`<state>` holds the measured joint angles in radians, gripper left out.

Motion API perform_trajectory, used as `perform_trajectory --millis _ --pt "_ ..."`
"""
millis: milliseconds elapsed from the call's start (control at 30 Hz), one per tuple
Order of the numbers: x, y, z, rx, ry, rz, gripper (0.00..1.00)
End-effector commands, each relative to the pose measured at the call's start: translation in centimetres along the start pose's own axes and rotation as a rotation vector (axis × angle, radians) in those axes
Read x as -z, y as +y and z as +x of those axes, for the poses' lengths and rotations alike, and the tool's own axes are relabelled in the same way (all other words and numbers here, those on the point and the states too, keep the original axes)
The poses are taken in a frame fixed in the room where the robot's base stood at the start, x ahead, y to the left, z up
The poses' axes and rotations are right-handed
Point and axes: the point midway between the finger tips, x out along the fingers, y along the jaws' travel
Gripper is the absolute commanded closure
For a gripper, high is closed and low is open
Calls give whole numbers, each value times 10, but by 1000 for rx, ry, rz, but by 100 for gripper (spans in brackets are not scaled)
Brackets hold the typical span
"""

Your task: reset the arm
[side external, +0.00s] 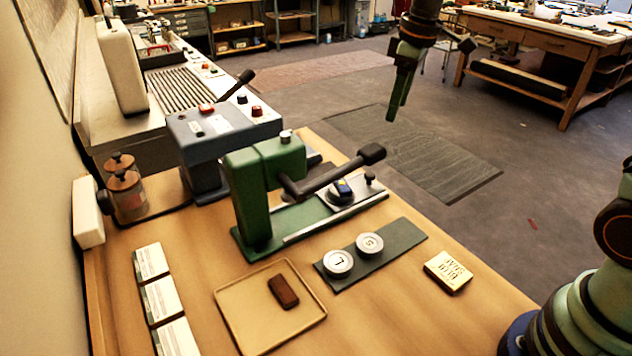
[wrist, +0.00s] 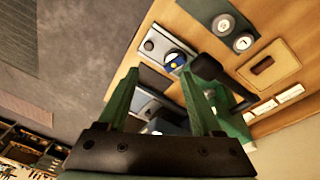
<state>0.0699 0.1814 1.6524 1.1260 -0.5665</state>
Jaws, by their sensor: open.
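My gripper (side external: 397,110) hangs high in the air at the top right of the side view, fingers pointing down. It is apart from the table and everything on it. In the wrist view its two green fingers (wrist: 158,75) are spread, with nothing held between them. The green press (side external: 252,195) stands on the wooden table, its dark lever (side external: 335,175) reaching out to the right and slightly up. A blue and yellow piece (side external: 343,188) sits on the press's slide. That piece also shows in the wrist view (wrist: 175,63).
A blue-grey machine (side external: 215,135) with a raised lever stands behind the press. A dark strip (side external: 407,240) carries two round pale discs. A tan tray (side external: 235,318) holds a brown block (side external: 283,291). A small box (side external: 447,272) lies near the table's right edge. Space around my gripper is clear.

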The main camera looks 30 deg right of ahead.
Motion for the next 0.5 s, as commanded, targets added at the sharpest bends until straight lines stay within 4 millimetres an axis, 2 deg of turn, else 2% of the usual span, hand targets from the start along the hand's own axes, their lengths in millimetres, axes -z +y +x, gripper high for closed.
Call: perform_trajectory --millis 33,200,333,500 --pt "-9 -9 -12 -13 24 33 33" --pt "-38 -35 -34 -43 96 156 33" --pt "-62 -55 -43 -58 153 250 33" --pt "-93 -80 -44 -68 229 368 33"
